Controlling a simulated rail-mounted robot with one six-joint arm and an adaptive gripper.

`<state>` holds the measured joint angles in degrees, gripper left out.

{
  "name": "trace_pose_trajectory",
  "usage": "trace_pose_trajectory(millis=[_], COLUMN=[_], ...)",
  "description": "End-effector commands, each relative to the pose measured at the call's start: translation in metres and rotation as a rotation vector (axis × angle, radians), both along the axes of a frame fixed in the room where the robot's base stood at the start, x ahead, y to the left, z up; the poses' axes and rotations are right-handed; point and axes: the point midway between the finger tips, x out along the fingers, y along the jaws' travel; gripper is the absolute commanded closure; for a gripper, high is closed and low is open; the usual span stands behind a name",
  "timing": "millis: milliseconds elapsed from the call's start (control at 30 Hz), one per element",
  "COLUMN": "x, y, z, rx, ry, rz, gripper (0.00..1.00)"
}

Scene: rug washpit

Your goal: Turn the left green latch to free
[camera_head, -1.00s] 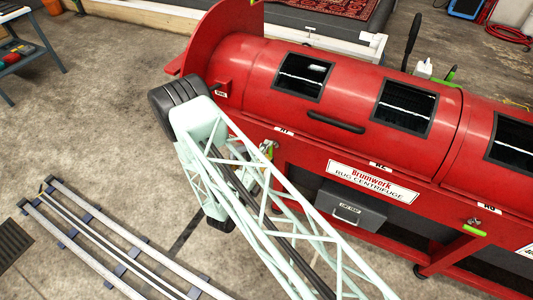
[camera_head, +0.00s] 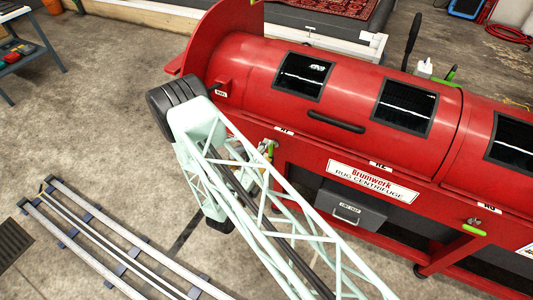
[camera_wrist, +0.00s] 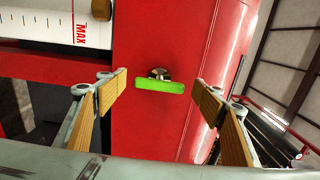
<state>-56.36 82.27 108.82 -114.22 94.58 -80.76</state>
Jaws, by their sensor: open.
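The left green latch (camera_head: 268,149) is on the front rail of the red centrifuge, partly behind my arm's lattice in the head view. In the wrist view a green latch handle (camera_wrist: 160,86) lies crosswise on a red panel, with a dark metal pivot just above it. My gripper (camera_wrist: 163,94) is open, its two wood-coloured finger pads to the left and right of the handle. There is a clear gap on each side, and no contact shows.
Another green latch (camera_head: 473,230) sits farther right on the rail. A grey box (camera_head: 350,206) hangs below the name plate. Metal rails (camera_head: 110,250) lie on the floor at left. A white container marked MAX (camera_wrist: 45,28) is at upper left in the wrist view.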

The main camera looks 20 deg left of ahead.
Motion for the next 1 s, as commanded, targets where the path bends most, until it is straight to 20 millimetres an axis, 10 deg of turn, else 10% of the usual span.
trace_pose_trajectory(millis=[1000], x=[-0.096], y=[0.016], z=[0.0], rx=[-0.002], ry=[0.0], rz=[0.002], gripper=[0.38])
